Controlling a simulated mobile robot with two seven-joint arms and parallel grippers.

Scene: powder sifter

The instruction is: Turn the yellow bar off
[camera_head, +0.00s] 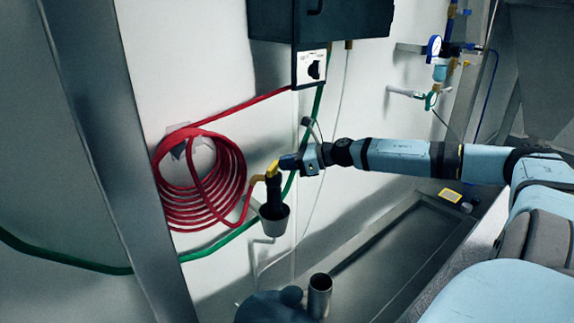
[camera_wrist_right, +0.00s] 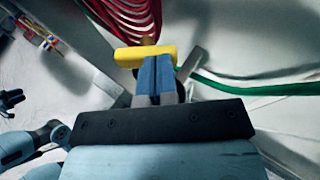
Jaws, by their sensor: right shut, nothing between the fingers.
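The yellow bar (camera_head: 272,169) is the short handle at the top of a black nozzle (camera_head: 275,193) beside the coiled red hose. It also shows in the right wrist view (camera_wrist_right: 130,56), lying crosswise just beyond my fingertips. My right gripper (camera_head: 288,163) comes in from the right at the bar's height. Its blue fingers (camera_wrist_right: 157,70) are shut with nothing between them. Their tips are at or very close to the bar; I cannot tell whether they touch. The bar's far side is partly hidden. My left gripper is not in view.
A red hose coil (camera_head: 202,185) and green hose (camera_head: 95,264) run along the wall. A grey cup (camera_head: 274,222) surrounds the nozzle's lower end. A metal cylinder (camera_head: 319,296) stands below. A dark control box (camera_head: 320,20) hangs above. A metal post (camera_head: 115,165) stands left.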

